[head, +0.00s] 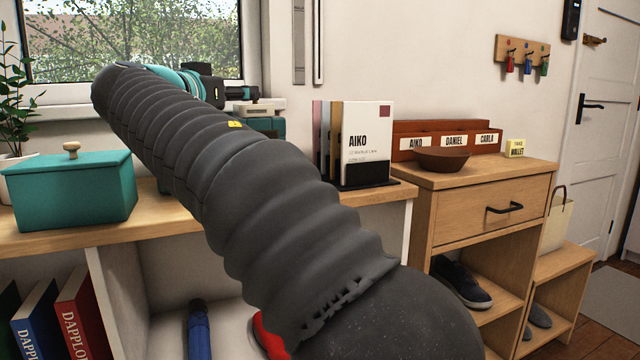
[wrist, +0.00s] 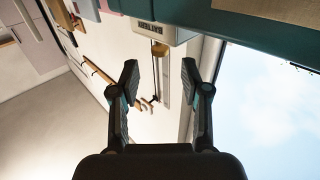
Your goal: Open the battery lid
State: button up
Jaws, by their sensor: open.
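A teal box (head: 70,195) with a teal lid (head: 65,162) and a wooden knob (head: 71,150) sits closed on the left of the wooden shelf top. Behind my arm stands a pale and teal object (head: 263,108), close under my gripper and partly hidden.
My arm crosses the shelf top and hides its middle. Upright books (head: 366,145) stand right of it. A cabinet (head: 492,212) with a brown bowl (head: 441,159) is farther right. A plant (head: 12,115) stands at far left. The window (head: 130,40) is behind.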

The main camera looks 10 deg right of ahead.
jog(key=v, duration=0.7)
jog(key=s+d+f+n+g+y+p, duration=0.1)
jog(key=s+d+f+n+g, duration=0.1)
jog(key=d+f, duration=0.4)
jog(key=s+d+f+n+g+y+p, duration=0.1)
jog(key=s+d+f+n+g+y, duration=0.1)
jog(key=d+f, duration=0.5)
jog(key=shift+d+g, duration=0.8)
jog(key=shift+d, duration=1.25)
jog(key=shift+s, duration=0.15)
jog(key=m+t+h+b, duration=0.3)
jog(key=m+t, duration=0.1)
jog(key=t, duration=0.2)
send_near(253, 104)
jog(key=x, duration=0.3)
jog(key=r+p+x, duration=0.1)
jog(key=x, duration=0.3)
jog(key=r+x, duration=0.1)
jog(key=x, duration=0.2)
jog(key=shift+d+r+p, duration=0.15)
jog(key=shift+d+p, duration=0.05)
jog(key=shift+p, duration=0.15)
